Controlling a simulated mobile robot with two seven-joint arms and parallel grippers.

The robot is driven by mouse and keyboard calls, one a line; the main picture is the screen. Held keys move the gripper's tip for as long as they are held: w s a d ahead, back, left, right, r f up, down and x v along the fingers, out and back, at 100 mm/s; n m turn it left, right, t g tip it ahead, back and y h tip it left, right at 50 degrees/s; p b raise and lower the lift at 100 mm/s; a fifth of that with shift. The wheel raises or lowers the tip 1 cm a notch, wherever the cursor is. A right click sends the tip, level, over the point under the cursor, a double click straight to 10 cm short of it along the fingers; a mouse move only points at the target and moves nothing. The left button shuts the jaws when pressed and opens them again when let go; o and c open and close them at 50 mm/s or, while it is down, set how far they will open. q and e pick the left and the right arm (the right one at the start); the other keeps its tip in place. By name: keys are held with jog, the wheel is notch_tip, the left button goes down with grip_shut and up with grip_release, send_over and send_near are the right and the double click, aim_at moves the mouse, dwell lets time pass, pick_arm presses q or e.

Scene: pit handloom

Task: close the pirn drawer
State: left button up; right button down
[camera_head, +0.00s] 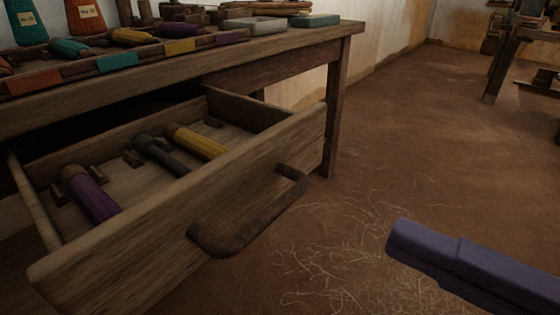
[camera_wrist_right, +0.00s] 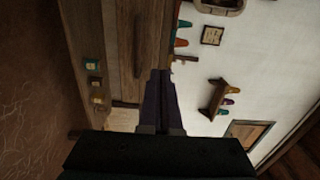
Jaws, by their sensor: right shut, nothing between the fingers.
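The pirn drawer (camera_head: 180,215) is pulled well out from under the wooden table in the head view. Inside lie a purple pirn (camera_head: 92,195), a dark grey pirn (camera_head: 162,155) and a yellow pirn (camera_head: 197,142). A dark bar handle (camera_head: 250,222) is on its front. My right gripper (camera_head: 402,240) is to the right of the drawer front, apart from the handle, over the floor. Its fingers are shut together and empty in the right wrist view (camera_wrist_right: 160,82). My left gripper is out of view.
The table (camera_head: 190,62) carries cones, a rack of coloured pirns and small trays (camera_head: 253,26). Its right leg (camera_head: 335,115) stands beside the drawer. The earthen floor (camera_head: 430,150) to the right is open, with loose threads. Another wooden frame (camera_head: 505,60) stands far right.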

aim_at(235, 161)
jog(key=x, duration=1.3)
jog(key=shift+f, duration=0.15)
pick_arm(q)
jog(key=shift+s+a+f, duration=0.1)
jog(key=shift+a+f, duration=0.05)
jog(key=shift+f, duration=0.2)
pick_arm(e)
jog(key=shift+w+a, duration=0.3)
jog(key=shift+a, duration=0.15)
